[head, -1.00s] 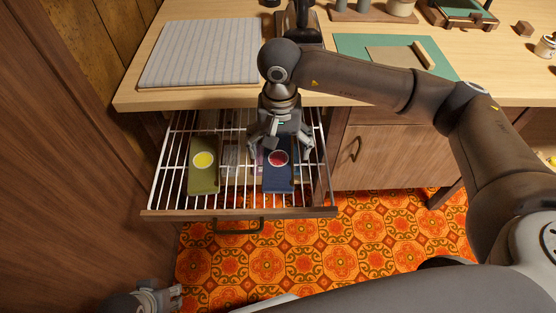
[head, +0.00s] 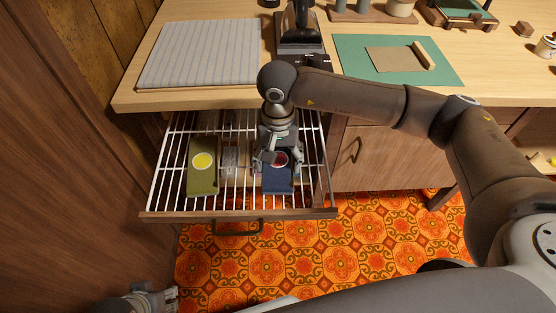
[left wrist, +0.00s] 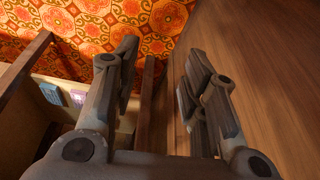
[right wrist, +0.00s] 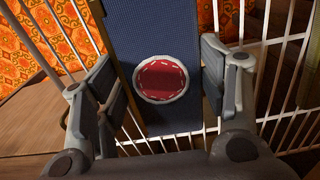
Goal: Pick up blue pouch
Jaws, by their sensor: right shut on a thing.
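The blue pouch (head: 278,185) lies in the wire drawer, at its right side, with a round red patch that has a pale rim. In the right wrist view the pouch (right wrist: 165,35) runs between the two fingers, its red patch facing the camera. My right gripper (head: 281,160) is shut on the pouch from both sides and partly covers its far end. My left gripper (head: 160,297) is low at the left, away from the drawer. In the left wrist view its fingers (left wrist: 162,60) are apart with nothing between them.
An olive pouch (head: 202,180) with a yellow patch lies at the drawer's left. The open wire drawer (head: 150,213) has a wooden front under the table. A striped pad (head: 200,52), an iron-like tool (head: 298,30) and a green mat (head: 355,65) lie on the tabletop.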

